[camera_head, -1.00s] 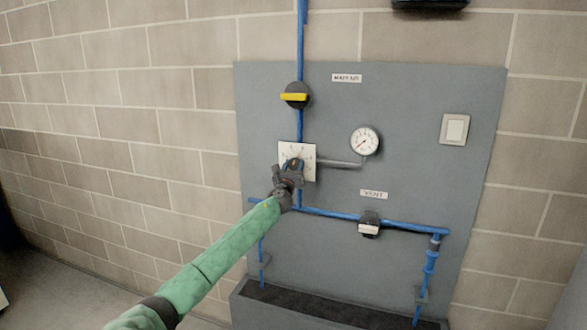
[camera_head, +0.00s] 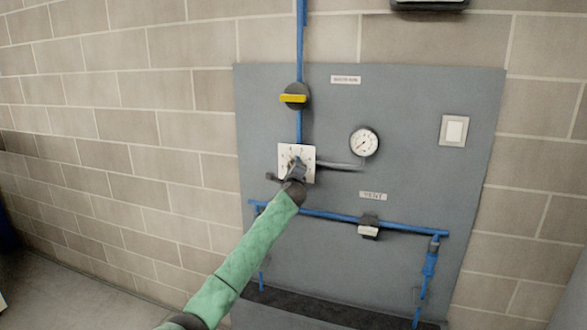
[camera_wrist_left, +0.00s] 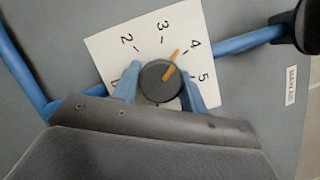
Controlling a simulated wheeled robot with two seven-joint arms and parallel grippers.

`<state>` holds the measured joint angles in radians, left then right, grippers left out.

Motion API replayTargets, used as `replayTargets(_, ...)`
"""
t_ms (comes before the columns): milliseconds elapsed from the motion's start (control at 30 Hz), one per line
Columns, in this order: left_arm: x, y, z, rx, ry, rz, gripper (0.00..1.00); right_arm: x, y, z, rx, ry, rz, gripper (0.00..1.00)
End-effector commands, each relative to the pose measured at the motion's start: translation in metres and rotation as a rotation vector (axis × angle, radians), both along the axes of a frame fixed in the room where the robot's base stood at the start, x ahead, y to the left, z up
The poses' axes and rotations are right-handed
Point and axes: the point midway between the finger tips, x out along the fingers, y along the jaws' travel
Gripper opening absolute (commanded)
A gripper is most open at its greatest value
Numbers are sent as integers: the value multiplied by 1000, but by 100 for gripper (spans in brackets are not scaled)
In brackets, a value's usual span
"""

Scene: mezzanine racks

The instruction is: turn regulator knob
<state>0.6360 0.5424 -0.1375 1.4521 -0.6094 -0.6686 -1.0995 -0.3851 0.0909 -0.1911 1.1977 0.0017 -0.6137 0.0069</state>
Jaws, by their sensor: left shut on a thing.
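The regulator knob (camera_wrist_left: 158,88) is a round dark-grey knob with a yellow pointer, on a white square dial plate (camera_wrist_left: 112,47) numbered around it. In the left wrist view the pointer aims close to the 4 mark. My left gripper (camera_wrist_left: 161,80) has its two blue fingers on opposite sides of the knob, shut on it. In the head view the dial plate (camera_head: 309,152) is on the grey panel, and my left gripper (camera_head: 295,166) covers most of the knob. My right gripper is not in view.
The round gauge (camera_head: 364,142) right of the dial has its needle toward the lower left. A yellow-handled valve (camera_head: 295,96) is above, and a white-handled valve (camera_head: 368,231) is on the blue pipe below. A light switch (camera_head: 454,130) is at the right.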

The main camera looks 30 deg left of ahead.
Motion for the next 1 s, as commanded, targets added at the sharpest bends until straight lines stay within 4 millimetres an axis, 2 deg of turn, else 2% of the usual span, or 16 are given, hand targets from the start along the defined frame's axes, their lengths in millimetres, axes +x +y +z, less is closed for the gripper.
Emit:
replayTargets(300, 0, 0, 1, -274, -65, 0, 20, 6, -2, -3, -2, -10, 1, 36)
replayTargets(500, 0, 0, 1, -403, -96, 0, 20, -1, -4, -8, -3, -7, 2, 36)
replayTargets(767, 0, 0, 0, -499, -119, 1, 20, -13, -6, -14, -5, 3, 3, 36)
replayTargets(1000, 0, 0, 0, -528, -126, 1, 20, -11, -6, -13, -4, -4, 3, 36)
